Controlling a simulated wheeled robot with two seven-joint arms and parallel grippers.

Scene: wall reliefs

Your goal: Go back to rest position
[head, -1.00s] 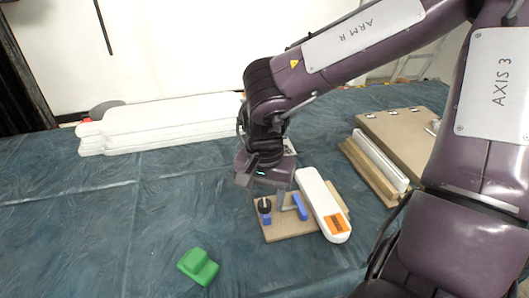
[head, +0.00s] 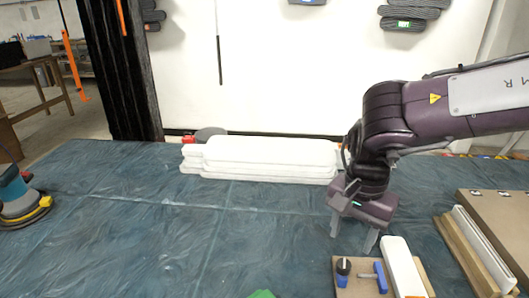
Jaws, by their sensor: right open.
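My right gripper (head: 352,238) is open and empty, its two fingers pointing down above the table. It hangs just behind a small tan board (head: 350,286) at the lower right. On that board are a dark knob with a blue base (head: 343,270), a blue handle-like piece (head: 379,277) and a long white piece (head: 402,268). The right arm (head: 435,113) reaches in from the right edge. My left gripper does not show.
The table's blue cover (head: 150,215) is mostly clear at left and centre. White stacked slabs (head: 268,152) lie at the back. A sander (head: 18,200) stands at the left edge. Wooden panels (head: 495,235) lie at right. A green object (head: 262,294) shows at the bottom edge.

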